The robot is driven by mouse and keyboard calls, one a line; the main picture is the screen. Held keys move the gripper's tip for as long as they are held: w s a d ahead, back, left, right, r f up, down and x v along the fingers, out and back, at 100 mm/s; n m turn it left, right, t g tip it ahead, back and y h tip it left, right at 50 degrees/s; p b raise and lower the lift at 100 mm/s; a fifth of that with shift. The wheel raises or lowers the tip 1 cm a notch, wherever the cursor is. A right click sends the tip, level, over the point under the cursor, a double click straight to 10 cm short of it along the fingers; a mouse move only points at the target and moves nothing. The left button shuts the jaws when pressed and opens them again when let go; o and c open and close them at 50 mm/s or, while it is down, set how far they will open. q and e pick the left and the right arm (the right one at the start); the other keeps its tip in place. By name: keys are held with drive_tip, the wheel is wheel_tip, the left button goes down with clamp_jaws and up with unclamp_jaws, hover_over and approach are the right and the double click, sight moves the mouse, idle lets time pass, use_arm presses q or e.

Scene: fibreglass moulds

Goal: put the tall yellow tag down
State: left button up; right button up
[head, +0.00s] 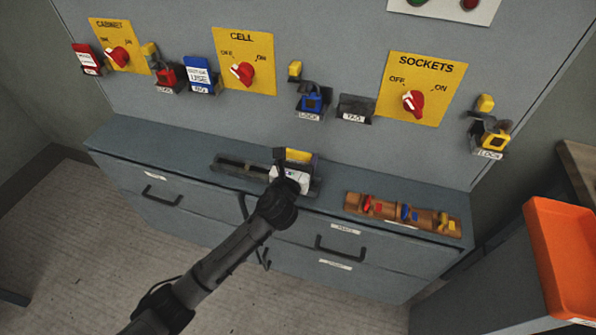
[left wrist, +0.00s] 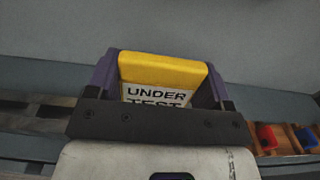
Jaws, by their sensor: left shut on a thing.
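The tall yellow tag (head: 299,154) is between the fingers of my left gripper (head: 293,164), over the shelf top at the middle of the cabinet. In the left wrist view the tag (left wrist: 164,69) has a yellow top and a white label reading "UNDER TEST". The purple-grey fingers of my left gripper (left wrist: 165,85) are shut on its two sides. The tag's lower part is hidden behind the gripper's dark crossbar. A long dark slotted rack (head: 236,167) lies behind and beside the gripper. I cannot tell whether the tag touches it. My right gripper is not in view.
A wooden block (head: 385,214) with red, blue and yellow pieces lies right of the gripper. The panel above has yellow switch plates (head: 242,62), hung locks and tags, and a holder marked TAG (head: 355,108). An orange tray (head: 563,262) stands at right. The shelf's left end (head: 140,138) is clear.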

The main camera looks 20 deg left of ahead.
use_arm(q)
drive_tip(key=shift+a+f+b, duration=0.1)
drive_tip(key=shift+f+b, duration=1.45)
drive_tip(key=shift+f, duration=0.6)
drive_tip(key=shift+r, duration=0.1)
drive_tip(key=o, duration=0.9)
